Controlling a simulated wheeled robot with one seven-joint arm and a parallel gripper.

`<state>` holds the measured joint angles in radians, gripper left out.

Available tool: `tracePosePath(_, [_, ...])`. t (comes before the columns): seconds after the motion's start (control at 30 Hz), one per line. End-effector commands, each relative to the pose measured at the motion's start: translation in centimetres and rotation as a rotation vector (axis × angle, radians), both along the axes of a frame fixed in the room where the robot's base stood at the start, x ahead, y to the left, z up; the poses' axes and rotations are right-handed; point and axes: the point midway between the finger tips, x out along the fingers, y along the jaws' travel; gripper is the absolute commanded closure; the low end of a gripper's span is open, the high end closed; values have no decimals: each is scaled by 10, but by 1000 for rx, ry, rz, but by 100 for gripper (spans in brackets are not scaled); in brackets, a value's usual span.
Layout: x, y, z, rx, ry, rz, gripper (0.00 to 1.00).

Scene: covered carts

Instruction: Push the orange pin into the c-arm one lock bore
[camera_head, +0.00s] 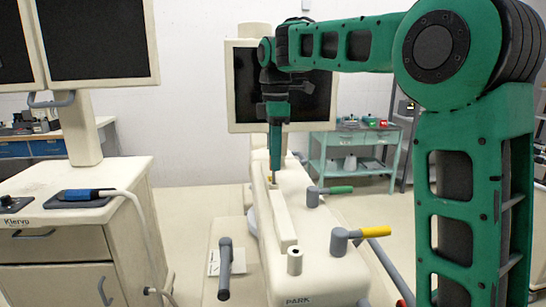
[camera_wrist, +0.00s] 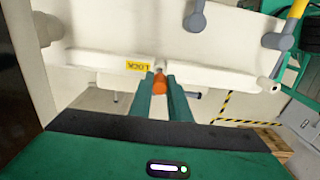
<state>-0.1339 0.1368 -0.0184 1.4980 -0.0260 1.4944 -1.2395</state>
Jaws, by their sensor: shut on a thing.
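My gripper (camera_wrist: 160,80) is shut on the orange pin (camera_wrist: 159,87), which shows between the two green fingertips in the wrist view. The pin's far end points at the side of a cream bar on the c-arm (camera_wrist: 95,60), just right of the yellow LOCK label (camera_wrist: 138,67). The bore itself is hidden, and I cannot tell how far the pin's tip is inside it. In the head view my gripper (camera_head: 274,172) points down at the top of the cream c-arm body (camera_head: 330,262). The pin is barely visible there.
Grey-ended handles, one yellow (camera_head: 376,231) and one green (camera_head: 341,190), stick out from the c-arm body. A cream monitor cart (camera_head: 60,245) stands on the left. A teal trolley (camera_head: 352,140) stands behind. A wooden pallet (camera_wrist: 272,140) and striped floor tape lie at lower right in the wrist view.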

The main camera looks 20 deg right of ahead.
Motion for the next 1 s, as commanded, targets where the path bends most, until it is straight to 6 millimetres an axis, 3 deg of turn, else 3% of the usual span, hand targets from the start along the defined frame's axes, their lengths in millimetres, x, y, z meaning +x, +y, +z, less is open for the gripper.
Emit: tracePosePath(1.0, [0,0,-22,0,0,0,100])
